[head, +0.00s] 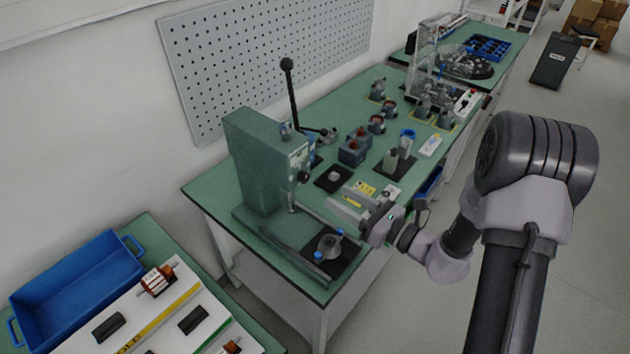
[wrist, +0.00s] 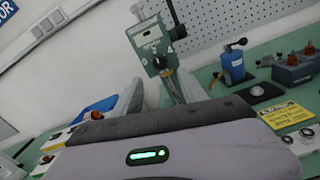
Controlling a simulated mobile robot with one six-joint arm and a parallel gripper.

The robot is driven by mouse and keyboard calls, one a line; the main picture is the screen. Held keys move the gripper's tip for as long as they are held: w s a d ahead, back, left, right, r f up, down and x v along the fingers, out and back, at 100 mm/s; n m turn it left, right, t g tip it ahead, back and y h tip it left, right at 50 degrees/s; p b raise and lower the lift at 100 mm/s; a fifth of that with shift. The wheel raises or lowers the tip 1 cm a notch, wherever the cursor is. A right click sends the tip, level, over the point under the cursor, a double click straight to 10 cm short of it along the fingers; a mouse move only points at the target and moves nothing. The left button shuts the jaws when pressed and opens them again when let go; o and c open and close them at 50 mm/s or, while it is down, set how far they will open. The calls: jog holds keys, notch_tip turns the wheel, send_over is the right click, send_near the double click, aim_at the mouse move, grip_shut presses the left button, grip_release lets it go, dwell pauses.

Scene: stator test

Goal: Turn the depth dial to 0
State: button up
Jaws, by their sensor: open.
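The green press (head: 262,165) stands on the near end of the green bench, with a tall black lever on it. A small dark knob (head: 303,175), which looks like the depth dial, sits on its right side below a pale label. In the wrist view the press head (wrist: 152,40) is ahead, and the knob (wrist: 159,63) shows beneath its label. The dial's reading is too small to make out. My gripper (head: 344,208) is open and empty, to the right of and below the knob, apart from it. In the wrist view its fingers (wrist: 162,90) spread on either side of the press's lower part.
A black pad with a blue-handled part (head: 328,246) lies by the press base, below my gripper. A dark square pad (head: 333,179) and grey-red blocks (head: 354,148) stand behind. A blue bin (head: 78,280) is at lower left.

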aim_at(307, 179)
jog(key=x, duration=0.9)
jog(key=shift+w+a, duration=0.1)
jog(key=shift+a, duration=0.15)
grip_shut()
